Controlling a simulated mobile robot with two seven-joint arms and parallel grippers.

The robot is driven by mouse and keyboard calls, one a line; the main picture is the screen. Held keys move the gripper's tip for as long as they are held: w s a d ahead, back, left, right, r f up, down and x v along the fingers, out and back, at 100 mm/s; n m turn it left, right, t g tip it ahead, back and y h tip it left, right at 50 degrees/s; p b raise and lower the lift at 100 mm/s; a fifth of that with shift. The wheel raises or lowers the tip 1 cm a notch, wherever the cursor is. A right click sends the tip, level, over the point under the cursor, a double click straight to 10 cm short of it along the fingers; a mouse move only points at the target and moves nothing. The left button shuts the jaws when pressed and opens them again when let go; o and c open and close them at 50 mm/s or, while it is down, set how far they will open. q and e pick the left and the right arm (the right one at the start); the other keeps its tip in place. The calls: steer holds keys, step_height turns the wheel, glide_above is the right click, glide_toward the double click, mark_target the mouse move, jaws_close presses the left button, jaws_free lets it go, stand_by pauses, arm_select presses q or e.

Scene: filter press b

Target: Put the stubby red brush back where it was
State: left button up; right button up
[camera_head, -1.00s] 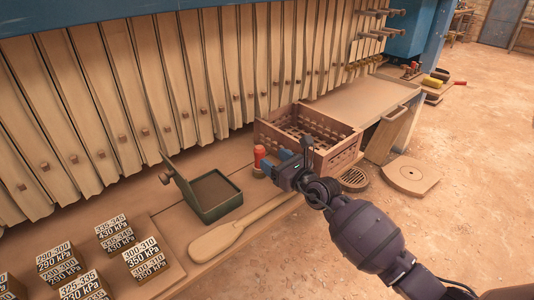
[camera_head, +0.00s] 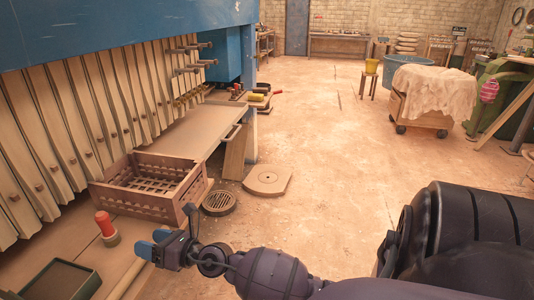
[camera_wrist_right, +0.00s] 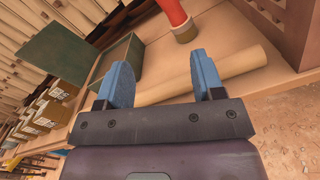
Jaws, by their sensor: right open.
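The stubby red brush (camera_head: 105,226) stands upright on the wooden ledge, red handle up and pale lower end down, just in front of the slatted crate. It also shows at the top of the right wrist view (camera_wrist_right: 174,14), beyond the fingertips and cut off by the frame edge. My right gripper (camera_head: 151,243) is open and empty, a short way right of the brush and apart from it. Its two blue fingers (camera_wrist_right: 161,75) have nothing between them in the grip. My left gripper is not in view.
The brown slatted crate (camera_head: 187,192) stands behind the brush. A green open box (camera_head: 85,286) is at lower left, its lid showing in the wrist view (camera_wrist_right: 62,52). A round drain grate (camera_head: 219,202) and open floor are right.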

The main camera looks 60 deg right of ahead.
steer(key=s+f+m+g+h, duration=0.2)
steer(key=s+f+m, duration=0.3)
steer(key=s+m, duration=0.6)
steer(key=s+f+m+g+h, duration=0.2)
steer(key=s+f+m, duration=0.3)
steer(key=s+m, duration=0.6)
steer(key=s+f+m+g+h, duration=0.1)
steer(key=s+f+m+g, duration=0.2)
steer(key=s+f+m, duration=0.3)
steer(key=s+m, duration=0.5)
steer(key=m, duration=0.1)
steer(key=shift+s+h, duration=0.15)
steer(key=shift+h, duration=0.25)
steer(key=shift+d, duration=0.1)
